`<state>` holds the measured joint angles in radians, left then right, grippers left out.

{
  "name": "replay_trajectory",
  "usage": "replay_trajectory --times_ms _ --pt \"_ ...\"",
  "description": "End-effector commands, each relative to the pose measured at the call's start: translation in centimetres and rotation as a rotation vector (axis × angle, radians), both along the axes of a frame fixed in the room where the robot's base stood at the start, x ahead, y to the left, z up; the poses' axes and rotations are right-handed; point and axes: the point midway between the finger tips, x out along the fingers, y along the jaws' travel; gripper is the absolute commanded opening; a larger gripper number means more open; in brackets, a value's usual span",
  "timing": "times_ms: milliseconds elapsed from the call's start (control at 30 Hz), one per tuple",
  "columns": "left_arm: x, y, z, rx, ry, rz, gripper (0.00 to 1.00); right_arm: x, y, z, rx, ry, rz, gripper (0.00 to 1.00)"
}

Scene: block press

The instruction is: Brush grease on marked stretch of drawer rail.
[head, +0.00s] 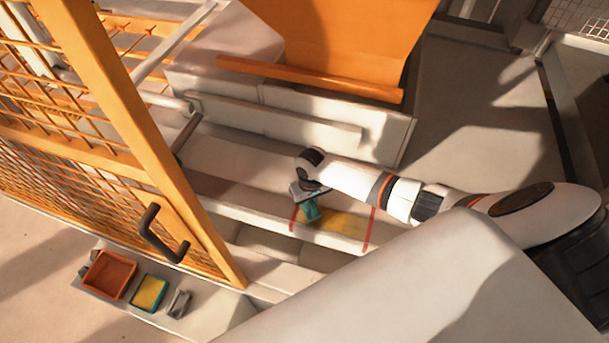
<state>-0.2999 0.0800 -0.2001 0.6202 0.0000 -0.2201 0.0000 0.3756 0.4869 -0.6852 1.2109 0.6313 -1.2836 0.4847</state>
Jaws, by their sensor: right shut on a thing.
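The pale drawer rail (257,221) runs across the middle of the head view. Two red lines, a left one (293,218) and a right one (370,232), mark a stretch of it. A yellow grease-like smear (343,222) lies between them. My right gripper (307,194) is above the left part of this stretch. It is shut on a small teal tool (310,210), seemingly the brush, whose lower end is at the rail's surface near the left line; contact is hard to tell. The fingertips are partly hidden by my wrist. My left gripper is not in view.
A yellow mesh door (130,120) with a dark handle (160,238) stands at left. On a low ledge at lower left are an orange tray (110,274), a teal-rimmed yellow container (149,293) and a grey metal piece (179,303). A white press body (290,125) stands behind the rail.

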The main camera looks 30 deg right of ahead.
Motion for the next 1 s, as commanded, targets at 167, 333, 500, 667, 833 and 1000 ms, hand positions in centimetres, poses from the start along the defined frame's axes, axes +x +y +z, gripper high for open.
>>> replay_trajectory --times_ms 167,333,500,667,833,1000 --pt "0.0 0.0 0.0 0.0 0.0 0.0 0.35 -0.6 -0.6 -0.1 -0.002 0.002 -0.001 0.0" --pt "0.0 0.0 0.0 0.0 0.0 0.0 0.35 -1.8 -1.6 -0.2 -0.002 0.003 -0.001 0.0" --pt "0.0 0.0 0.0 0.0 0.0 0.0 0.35 -2.8 -2.4 -0.3 -0.002 0.004 -0.001 0.0" --pt "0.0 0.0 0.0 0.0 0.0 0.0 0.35 -3.1 -2.7 -0.3 -0.003 0.004 -0.001 0.0" --pt "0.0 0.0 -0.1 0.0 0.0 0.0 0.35 -4.1 -3.5 -0.4 -0.003 0.007 0.0 0.0" --pt "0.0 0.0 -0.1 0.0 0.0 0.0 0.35 -5.2 -4.5 -0.3 -0.004 0.007 0.0 0.0"
